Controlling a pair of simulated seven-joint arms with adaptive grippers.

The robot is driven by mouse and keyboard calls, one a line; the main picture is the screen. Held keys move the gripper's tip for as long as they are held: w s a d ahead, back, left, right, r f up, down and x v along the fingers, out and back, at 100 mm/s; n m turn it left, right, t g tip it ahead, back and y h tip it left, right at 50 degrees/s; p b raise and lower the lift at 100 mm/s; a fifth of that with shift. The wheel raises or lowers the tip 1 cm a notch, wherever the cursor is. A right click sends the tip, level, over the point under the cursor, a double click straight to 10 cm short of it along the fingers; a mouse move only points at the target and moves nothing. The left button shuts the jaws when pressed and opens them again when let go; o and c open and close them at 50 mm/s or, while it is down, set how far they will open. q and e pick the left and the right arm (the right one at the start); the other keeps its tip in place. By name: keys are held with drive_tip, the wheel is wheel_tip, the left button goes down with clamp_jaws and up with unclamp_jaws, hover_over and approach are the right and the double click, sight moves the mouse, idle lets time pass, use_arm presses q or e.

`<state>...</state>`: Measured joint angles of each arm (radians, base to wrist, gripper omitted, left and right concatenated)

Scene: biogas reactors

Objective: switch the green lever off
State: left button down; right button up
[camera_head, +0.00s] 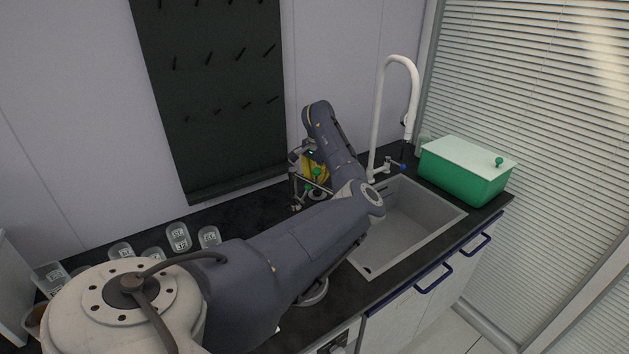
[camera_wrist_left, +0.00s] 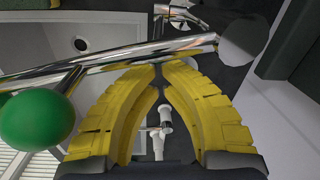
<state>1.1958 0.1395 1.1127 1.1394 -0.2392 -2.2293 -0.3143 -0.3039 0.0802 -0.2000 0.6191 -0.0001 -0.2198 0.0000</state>
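The green lever's round knob (camera_head: 317,172) shows at the back of the counter, left of the sink, partly crowded by my left gripper (camera_head: 312,160). In the left wrist view a large green ball (camera_wrist_left: 36,119) sits at the left on a metal rod (camera_wrist_left: 140,55). The rod crosses just beyond the yellow fingertips of my left gripper (camera_wrist_left: 160,68). The two fingertips are almost together, with nothing seen held between them. The ball is left of the fingers, apart from them. Whether the fingertips touch the rod is unclear. My right gripper is not in view.
A sink (camera_head: 415,215) with a tall white faucet (camera_head: 378,115) lies right of the gripper. A green box with a pale lid (camera_head: 465,170) stands at the far right. Several labelled clear containers (camera_head: 179,237) are at the left. A dark pegboard (camera_head: 215,100) is behind.

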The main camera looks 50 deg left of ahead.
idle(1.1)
use_arm(q)
drive_tip(key=w+r, duration=0.3)
drive_tip(key=r, duration=0.5)
drive_tip(key=shift+w+d+r, duration=0.15)
drive_tip(key=shift+d+r, duration=0.05)
drive_tip(key=shift+r, duration=0.2)
idle(0.4)
